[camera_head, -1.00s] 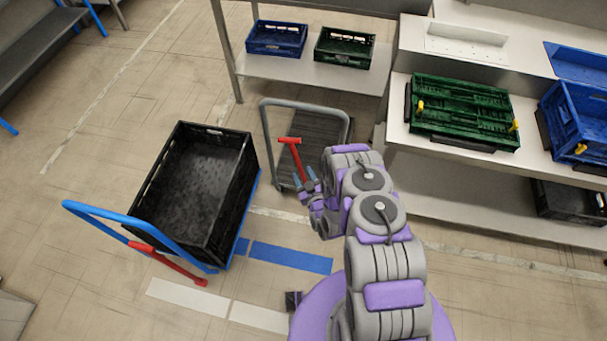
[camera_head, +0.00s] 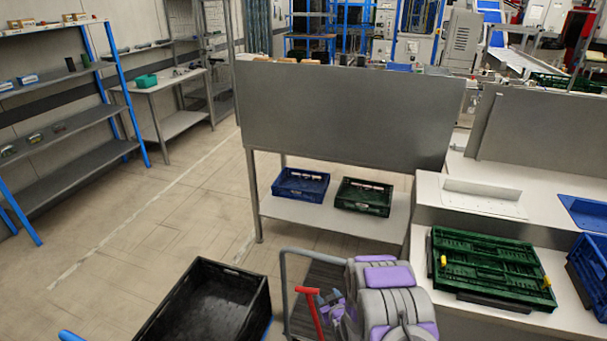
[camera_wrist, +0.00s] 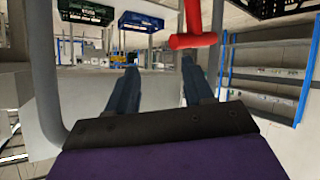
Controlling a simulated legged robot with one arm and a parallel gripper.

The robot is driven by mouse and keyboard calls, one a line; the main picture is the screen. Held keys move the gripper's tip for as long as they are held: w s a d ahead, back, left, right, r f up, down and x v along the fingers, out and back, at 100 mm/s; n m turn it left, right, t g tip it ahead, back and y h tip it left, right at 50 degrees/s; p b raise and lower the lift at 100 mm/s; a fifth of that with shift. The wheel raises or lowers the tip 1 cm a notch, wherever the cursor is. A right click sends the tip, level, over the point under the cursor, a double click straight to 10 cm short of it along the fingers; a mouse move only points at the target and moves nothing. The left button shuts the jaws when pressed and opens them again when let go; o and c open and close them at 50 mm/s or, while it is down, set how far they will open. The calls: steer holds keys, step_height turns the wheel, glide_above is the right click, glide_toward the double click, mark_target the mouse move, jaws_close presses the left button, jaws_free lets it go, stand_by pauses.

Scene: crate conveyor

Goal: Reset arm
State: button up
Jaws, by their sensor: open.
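My arm, purple and grey, shows at the bottom of the head view, folded low. My gripper (camera_head: 338,303) is small there and partly hidden behind my arm links, beside a red T-shaped handle (camera_head: 309,305). In the wrist view my gripper (camera_wrist: 160,85) shows two dark blue fingers spread apart with nothing between them. The red handle (camera_wrist: 195,40) hangs beyond and above the right finger in that view. I cannot tell whether they touch.
A grey-railed cart (camera_head: 283,275) stands close by my gripper. A large black crate (camera_head: 262,310) is to its left. A table's lower shelf (camera_head: 270,208) holds a blue crate (camera_head: 300,185) and a dark green crate (camera_head: 363,197). A green crate (camera_head: 490,270) sits on the right counter. Floor at left is clear.

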steer(key=s+d+r+m+g+h, duration=0.1)
steer(key=d+r+g, duration=0.1)
steer(key=r, duration=0.4)
steer(key=s+d+r+g+h, duration=0.1)
steer(key=s+d+r, duration=0.1)
steer(key=r, duration=0.4)
steer(key=s+d+r+m+g+h, duration=0.15)
steer(key=s+r+g, duration=0.25)
steer(key=s+r, duration=0.75)
steer(key=s+r+m+g, duration=0.1)
steer(key=s+r+g, duration=0.2)
steer(key=s, duration=1.4)
steer(key=s+r+m+g, duration=0.1)
steer(key=s+r+g, duration=0.2)
steer(key=s+r, duration=0.8)
steer(key=s, duration=0.6)
steer(key=shift+a+r+m+g+y, duration=0.15)
steer(key=shift+m+g+y, duration=0.15)
steer(key=shift+m+y, duration=0.05)
